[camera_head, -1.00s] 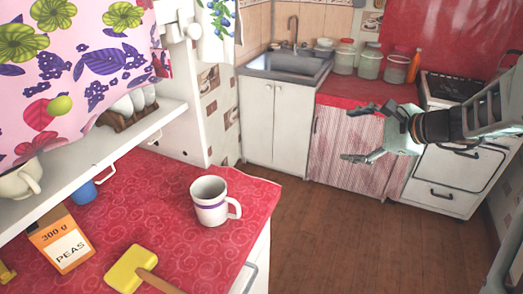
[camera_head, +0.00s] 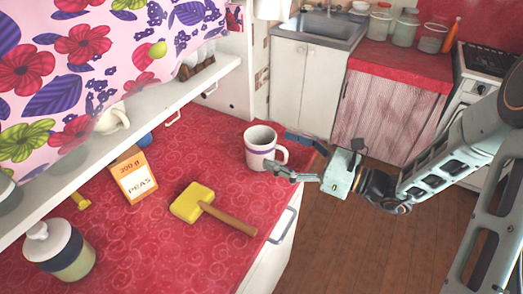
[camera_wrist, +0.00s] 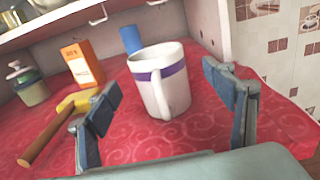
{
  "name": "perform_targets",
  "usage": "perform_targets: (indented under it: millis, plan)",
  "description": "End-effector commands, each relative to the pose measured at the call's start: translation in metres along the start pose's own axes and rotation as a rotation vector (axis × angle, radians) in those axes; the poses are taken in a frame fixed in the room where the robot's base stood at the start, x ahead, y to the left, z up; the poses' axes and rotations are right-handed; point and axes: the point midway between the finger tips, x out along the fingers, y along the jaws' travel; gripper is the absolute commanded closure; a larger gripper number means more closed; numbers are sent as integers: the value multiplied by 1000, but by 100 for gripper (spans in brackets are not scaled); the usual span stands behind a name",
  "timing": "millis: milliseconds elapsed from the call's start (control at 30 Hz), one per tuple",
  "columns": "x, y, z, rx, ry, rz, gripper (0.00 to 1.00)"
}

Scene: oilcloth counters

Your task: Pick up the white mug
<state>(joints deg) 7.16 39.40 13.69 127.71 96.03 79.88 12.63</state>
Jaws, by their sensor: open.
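The white mug (camera_head: 259,150) with a purple band stands upright on the red counter near its right edge, its handle toward the right of the head view. My gripper (camera_head: 282,152) is at the mug's right side, with its fingers reaching toward the handle side. In the wrist view the mug (camera_wrist: 150,84) is ahead of and between the two spread fingers of my gripper (camera_wrist: 168,92), with its handle facing the camera. The gripper is open and empty. I cannot tell whether a finger touches the mug.
On the red counter (camera_head: 140,235) are a yellow-headed mallet (camera_head: 191,201), a peas box (camera_head: 133,175) and a lidded jar (camera_head: 59,252). A blue cup (camera_wrist: 131,39) stands behind the mug. A white shelf (camera_head: 150,104) overhangs the counter's back.

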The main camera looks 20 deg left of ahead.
Motion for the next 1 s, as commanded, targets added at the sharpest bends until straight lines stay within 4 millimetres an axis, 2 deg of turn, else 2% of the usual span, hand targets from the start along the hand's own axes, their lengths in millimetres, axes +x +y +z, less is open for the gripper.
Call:
perform_targets:
  millis: [167,400,700,1000]
  plan:
    - [16,2,1,-1,1,3,24]
    - [50,2,1,-2,2,2,24]
    - [56,2,1,-2,2,-1,24]
    - [55,2,1,-2,2,-1,56]
